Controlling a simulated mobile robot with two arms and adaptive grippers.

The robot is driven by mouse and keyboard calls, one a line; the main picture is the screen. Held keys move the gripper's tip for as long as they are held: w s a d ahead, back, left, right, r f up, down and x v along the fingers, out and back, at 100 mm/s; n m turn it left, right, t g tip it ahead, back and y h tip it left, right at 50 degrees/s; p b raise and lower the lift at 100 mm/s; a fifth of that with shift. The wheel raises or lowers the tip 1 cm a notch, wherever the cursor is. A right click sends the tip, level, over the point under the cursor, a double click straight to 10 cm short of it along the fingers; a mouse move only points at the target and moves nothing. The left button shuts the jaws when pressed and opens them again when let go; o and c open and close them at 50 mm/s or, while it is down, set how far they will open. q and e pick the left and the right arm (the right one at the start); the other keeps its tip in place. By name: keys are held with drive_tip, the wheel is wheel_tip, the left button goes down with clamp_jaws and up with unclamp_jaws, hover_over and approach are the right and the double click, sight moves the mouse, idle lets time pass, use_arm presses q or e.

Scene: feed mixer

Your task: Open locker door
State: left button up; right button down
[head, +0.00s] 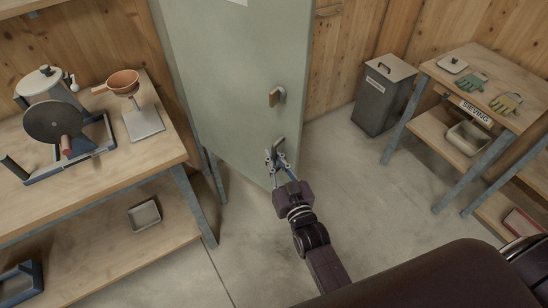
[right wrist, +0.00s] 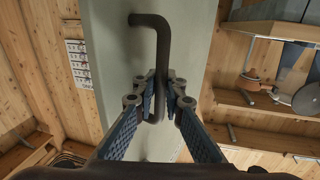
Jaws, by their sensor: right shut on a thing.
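The pale green locker door (head: 235,75) stands upright in the middle of the head view. I cannot tell whether it is shut or slightly ajar. A dark bent bar handle (right wrist: 152,21) sticks out from its face; it also shows in the head view (head: 279,142). My right gripper (head: 276,158) is at the lower part of the door face, by the handle. In the right wrist view its fingers (right wrist: 158,98) are closed around the long part of the handle. My left gripper is not in view.
A wooden workbench (head: 160,158) with a hand mill (head: 55,122) and an orange bowl (head: 123,82) stands left. A grey bin (head: 382,98) and a sieving table (head: 520,122) with gloves stand right. Bare concrete floor (head: 345,190) lies between.

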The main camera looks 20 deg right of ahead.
drive_tip(key=c, duration=2.2)
unclamp_jaws()
drive_tip(key=shift+s+d+f, duration=0.15)
drive_tip(key=shift+d+f, duration=0.05)
drive_tip(key=shift+f, duration=0.1)
drive_tip(key=shift+o, duration=0.9)
drive_tip(key=shift+r, duration=0.25)
drive_tip(key=s, duration=1.2)
drive_tip(key=shift+d, duration=0.15)
